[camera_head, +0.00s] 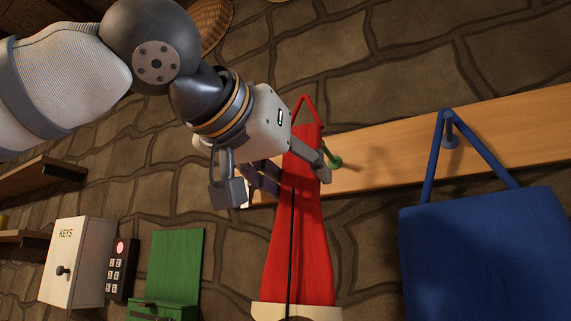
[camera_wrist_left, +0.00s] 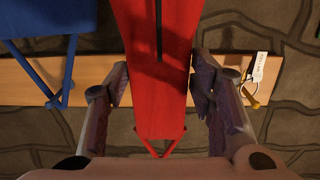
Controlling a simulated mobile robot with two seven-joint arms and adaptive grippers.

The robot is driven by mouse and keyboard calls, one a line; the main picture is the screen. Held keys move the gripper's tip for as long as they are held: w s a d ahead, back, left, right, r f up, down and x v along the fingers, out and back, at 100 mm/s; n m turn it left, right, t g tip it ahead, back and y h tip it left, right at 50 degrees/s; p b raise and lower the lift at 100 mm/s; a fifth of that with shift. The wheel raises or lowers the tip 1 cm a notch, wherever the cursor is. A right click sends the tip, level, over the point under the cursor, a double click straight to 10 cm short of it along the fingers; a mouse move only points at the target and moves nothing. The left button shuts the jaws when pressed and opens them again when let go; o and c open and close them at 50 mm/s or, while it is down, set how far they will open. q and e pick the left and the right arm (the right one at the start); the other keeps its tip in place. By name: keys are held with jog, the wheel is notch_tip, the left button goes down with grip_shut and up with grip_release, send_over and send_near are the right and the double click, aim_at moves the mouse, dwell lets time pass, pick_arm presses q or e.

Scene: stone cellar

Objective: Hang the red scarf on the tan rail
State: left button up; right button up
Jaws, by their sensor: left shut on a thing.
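The red scarf (camera_head: 303,240) is a long red cloth with a dark stripe, a pale lower end and a thin red loop at its top. My left gripper (camera_head: 275,182) is shut on its upper part, with one finger at each side; the left wrist view also shows the scarf (camera_wrist_left: 152,100) between the fingers (camera_wrist_left: 163,90). The loop stands free above the gripper, on no hook that I can see. The tan rail (camera_head: 385,165) runs behind the scarf. A green hook (camera_head: 334,161) on it shows just right of the scarf. My right gripper is not in view.
A blue bag (camera_head: 485,250) hangs by its strap from a blue hook (camera_head: 450,135) on the rail's right. A white tag (camera_wrist_left: 263,72) hangs by a yellow hook (camera_wrist_left: 251,101) in the wrist view. A key box (camera_head: 75,262), keypad (camera_head: 121,268) and green holder (camera_head: 175,265) are lower left.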

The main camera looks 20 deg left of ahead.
aim_at(293, 194)
pick_arm(q)
jog(key=f+x, duration=0.2)
jog(key=x, duration=0.7)
jog(key=shift+w+f, duration=0.2)
jog(key=shift+f, duration=0.1)
dwell(0.6)
jog(key=o, duration=1)
jog(key=shift+o, duration=0.2)
jog(key=v, duration=1.2)
jog(key=shift+s, duration=0.1)
jog(key=shift+f, duration=0.1)
